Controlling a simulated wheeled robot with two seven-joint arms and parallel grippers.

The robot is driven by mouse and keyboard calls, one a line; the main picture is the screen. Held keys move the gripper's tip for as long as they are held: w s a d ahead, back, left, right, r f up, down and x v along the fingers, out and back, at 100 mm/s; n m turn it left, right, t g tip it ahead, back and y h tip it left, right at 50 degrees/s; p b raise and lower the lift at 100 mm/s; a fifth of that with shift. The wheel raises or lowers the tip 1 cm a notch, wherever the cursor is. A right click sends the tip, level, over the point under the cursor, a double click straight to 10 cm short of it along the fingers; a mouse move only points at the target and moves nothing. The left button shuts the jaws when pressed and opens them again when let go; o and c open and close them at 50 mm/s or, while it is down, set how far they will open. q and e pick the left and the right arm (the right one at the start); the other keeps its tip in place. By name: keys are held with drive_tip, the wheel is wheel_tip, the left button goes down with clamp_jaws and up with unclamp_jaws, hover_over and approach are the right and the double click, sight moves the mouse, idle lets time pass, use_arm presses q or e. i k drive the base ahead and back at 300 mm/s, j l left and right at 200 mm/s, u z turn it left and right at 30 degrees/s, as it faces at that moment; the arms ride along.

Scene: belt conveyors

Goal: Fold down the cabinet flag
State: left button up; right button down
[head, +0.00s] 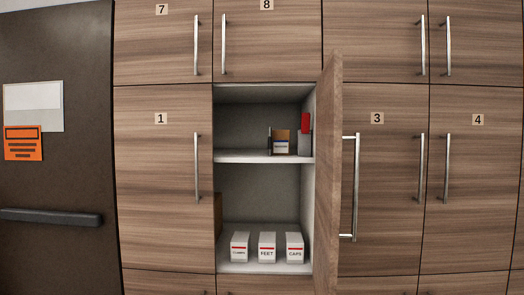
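An open cabinet (264,189) stands in the middle of the wall between doors 1 and 3. A small red flag-like piece (305,122) stands upright inside it at the right, above a pale grey block (304,144) by the upper shelf. I cannot tell how the red piece is attached. The cabinet's wooden door (328,170) is swung open to the right, seen nearly edge-on, with its metal handle (355,187) on the right side. Neither of my grippers is in view.
The upper shelf (240,157) holds a brown box (281,141). Three white boxes, one reading FEET (267,247), stand on the cabinet floor. Closed numbered doors with long handles surround the opening. A dark door (55,170) with a bar is at left.

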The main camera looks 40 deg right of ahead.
sight(306, 116)
drive_tip(key=z, duration=1.5)
drive_tip(key=i+j, duration=0.15)
drive_tip(key=j, duration=0.2)
drive_tip(key=i+j+z, duration=0.1)
drive_tip(key=j, duration=0.2)
drive_tip(key=i+j, duration=0.1)
drive_tip(key=j, duration=0.25)
drive_tip(key=i+j, duration=0.15)
drive_tip(key=j, duration=0.2)
drive_tip(key=z, duration=0.05)
